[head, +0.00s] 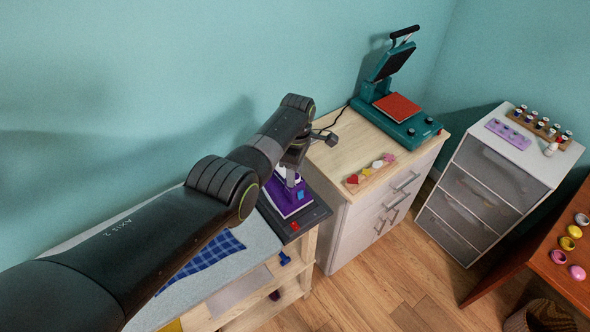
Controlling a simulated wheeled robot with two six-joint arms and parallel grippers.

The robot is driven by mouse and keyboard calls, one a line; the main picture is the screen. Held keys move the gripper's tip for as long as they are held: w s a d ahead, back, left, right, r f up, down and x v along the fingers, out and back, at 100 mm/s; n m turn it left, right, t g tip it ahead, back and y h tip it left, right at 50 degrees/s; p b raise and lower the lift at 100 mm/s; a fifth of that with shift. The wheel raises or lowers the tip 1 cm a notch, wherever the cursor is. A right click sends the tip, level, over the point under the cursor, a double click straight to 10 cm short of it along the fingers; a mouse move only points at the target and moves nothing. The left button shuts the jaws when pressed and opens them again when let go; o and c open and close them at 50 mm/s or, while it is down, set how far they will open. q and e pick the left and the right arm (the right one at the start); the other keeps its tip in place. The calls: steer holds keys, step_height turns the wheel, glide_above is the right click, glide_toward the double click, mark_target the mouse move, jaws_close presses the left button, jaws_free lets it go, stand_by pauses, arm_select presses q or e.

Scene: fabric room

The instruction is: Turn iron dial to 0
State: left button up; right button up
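A purple and white iron (283,203) rests on a dark pad (316,211) at the end of the ironing surface. My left arm reaches in from the left, and my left gripper (291,178) points down over the iron. It is at or very near the iron's upper part; I cannot tell whether it touches. The wrist and gripper hide part of the iron, and I cannot make out the dial or its setting. The gripper's fingers are too small and covered to tell open from shut. My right gripper is not in view.
A light ironing surface (252,246) with blue checked cloth (205,258) lies under my arm. A wooden cabinet (346,212) to the right carries a teal heat press (398,117) and a tray of small colored pieces (369,173). A white drawer unit (480,195) stands farther right.

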arm_select(q)
steer(key=shift+o, duration=0.2)
steer(key=shift+r, duration=0.1)
steer(key=shift+w+r, duration=0.1)
steer(key=shift+r, duration=0.1)
step_height(320, 180, up, 17)
steer(key=w+b, duration=0.1)
steer(key=b, duration=0.1)
steer(key=shift+w+d, duration=0.15)
steer(key=shift+d, duration=0.1)
steer(key=shift+f, duration=0.2)
